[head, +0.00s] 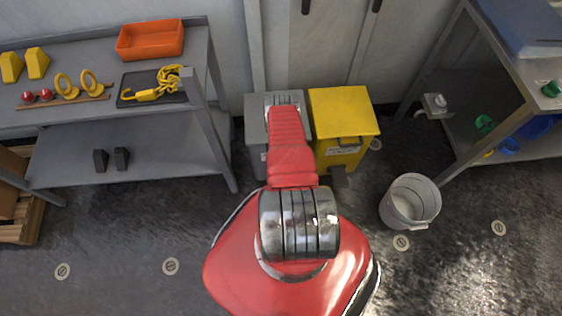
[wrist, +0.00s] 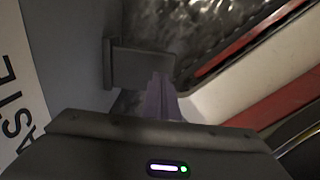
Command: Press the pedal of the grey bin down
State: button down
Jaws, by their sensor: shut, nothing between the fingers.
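The grey bin (head: 256,107) stands against the back wall in the head view, left of the yellow bin. My red arm covers much of its front, and its pedal is hidden there. In the wrist view the grey bin's front (wrist: 70,50) fills the left side, with a lettered label at the edge. Its dark grey pedal (wrist: 138,67) sticks out near the middle. My gripper (wrist: 160,85) is shut and empty, its fingertips overlapping the pedal's lower right corner in that view. I cannot tell whether they touch it.
The yellow bin (head: 342,108) stands close on the right, its own pedal (head: 340,177) low in front. A whitish bucket (head: 411,203) is on the floor further right. A shelf bench (head: 120,145) is at left and a workbench (head: 510,70) at right. The front left floor is clear.

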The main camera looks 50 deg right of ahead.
jog(key=shift+f, duration=0.9)
jog(key=shift+s+a+f, duration=0.1)
jog(key=shift+s+a+f+t+h, duration=0.15)
jog(key=shift+a+f+t+h, duration=0.05)
jog(key=shift+f+t+h, duration=0.25)
jog(key=shift+s+a+f, duration=0.15)
jog(key=shift+f, duration=0.5)
jog(key=shift+r, duration=0.2)
notch_tip(320, 180, up, 9)
jog(key=s+a, duration=0.2)
jog(key=shift+s+a, duration=0.2)
jog(key=shift+a, duration=0.1)
